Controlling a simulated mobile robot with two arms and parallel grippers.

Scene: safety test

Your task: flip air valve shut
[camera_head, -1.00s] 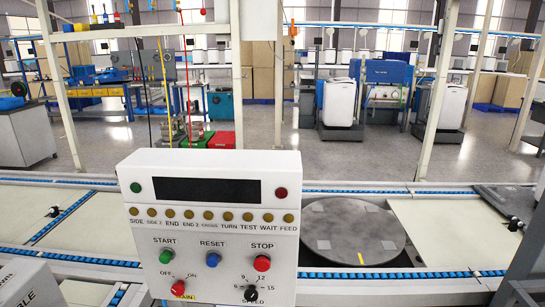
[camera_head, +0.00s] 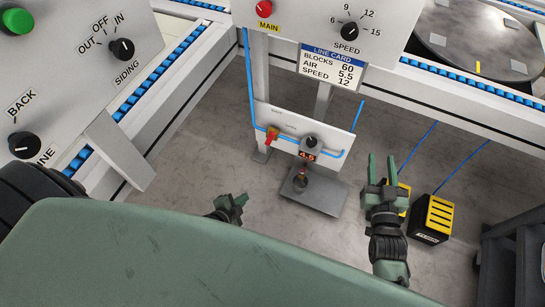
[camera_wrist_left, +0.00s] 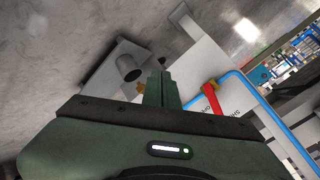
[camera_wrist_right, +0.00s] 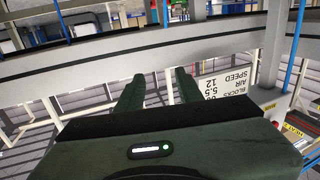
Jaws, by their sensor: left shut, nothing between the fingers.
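The air valve with its red handle (camera_head: 271,134) sits on a pale panel (camera_head: 330,132) below the line card. The handle also shows in the left wrist view (camera_wrist_left: 211,99), just right of my fingers, apart in the picture; the gap in depth is unclear. My left gripper (camera_head: 242,199) is shut and empty, below and left of the valve in the head view; its fingers show together in the left wrist view (camera_wrist_left: 162,80). My right gripper (camera_head: 382,166) is open and empty, to the right of the panel. It also shows open in the right wrist view (camera_wrist_right: 158,90).
A regulator knob with a red display (camera_head: 309,149) is beside the valve on the panel. A blue hose (camera_head: 249,85) runs down to it. A grey foot plate (camera_head: 318,197) lies below. A yellow and black box (camera_head: 432,218) stands on the floor at right. The line card (camera_head: 332,68) hangs above.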

